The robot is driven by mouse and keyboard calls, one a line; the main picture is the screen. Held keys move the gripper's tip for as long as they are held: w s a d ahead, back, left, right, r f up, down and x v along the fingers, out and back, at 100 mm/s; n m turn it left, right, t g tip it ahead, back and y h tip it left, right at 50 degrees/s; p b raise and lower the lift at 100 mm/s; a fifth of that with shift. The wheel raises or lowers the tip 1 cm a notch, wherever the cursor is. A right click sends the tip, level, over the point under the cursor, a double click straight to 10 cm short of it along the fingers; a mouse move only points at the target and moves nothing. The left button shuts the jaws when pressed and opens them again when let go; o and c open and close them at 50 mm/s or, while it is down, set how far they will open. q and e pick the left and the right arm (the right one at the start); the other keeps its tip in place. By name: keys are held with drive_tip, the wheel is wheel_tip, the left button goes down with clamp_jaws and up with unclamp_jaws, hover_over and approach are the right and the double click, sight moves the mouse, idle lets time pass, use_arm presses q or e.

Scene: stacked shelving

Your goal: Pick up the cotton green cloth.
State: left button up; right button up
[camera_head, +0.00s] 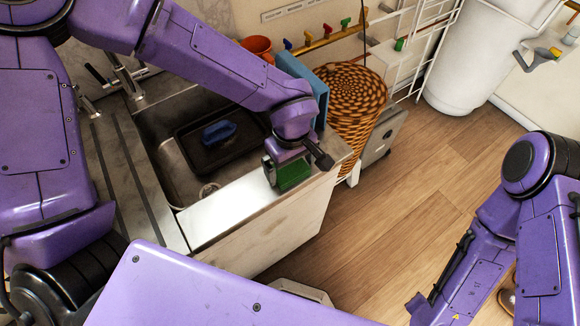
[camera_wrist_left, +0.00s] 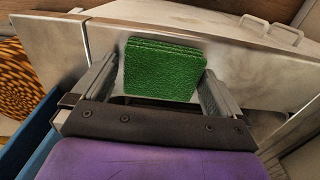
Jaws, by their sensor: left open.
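The green cloth (camera_wrist_left: 162,68) is a thick, folded, textured square on the pale counter rim of the sink. In the head view the cloth (camera_head: 294,175) shows beneath my left gripper (camera_head: 282,166), close to the counter's right end. In the wrist view my left gripper (camera_wrist_left: 158,88) is open, with one finger on each side of the cloth. The left finger looks very near the cloth's edge; a small gap shows at the right finger. I cannot tell whether either touches it. My right gripper is out of view; only its arm shows at the right.
The sink (camera_head: 160,125) holds a black tray (camera_head: 190,153) with a blue item (camera_head: 219,132). A blue board (camera_head: 312,82), an orange pot (camera_head: 258,46) and a woven basket (camera_head: 352,100) stand behind my left wrist. Wooden floor (camera_head: 420,185) is clear to the right.

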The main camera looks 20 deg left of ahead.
use_arm(q)
drive_tip(key=shift+s+r, duration=0.1)
drive_tip(key=shift+s, duration=0.05)
drive_tip(key=shift+s+a, duration=0.1)
drive_tip(key=shift+c, duration=0.9)
drive_tip(key=c, duration=0.6)
drive_tip(key=shift+r, duration=0.1)
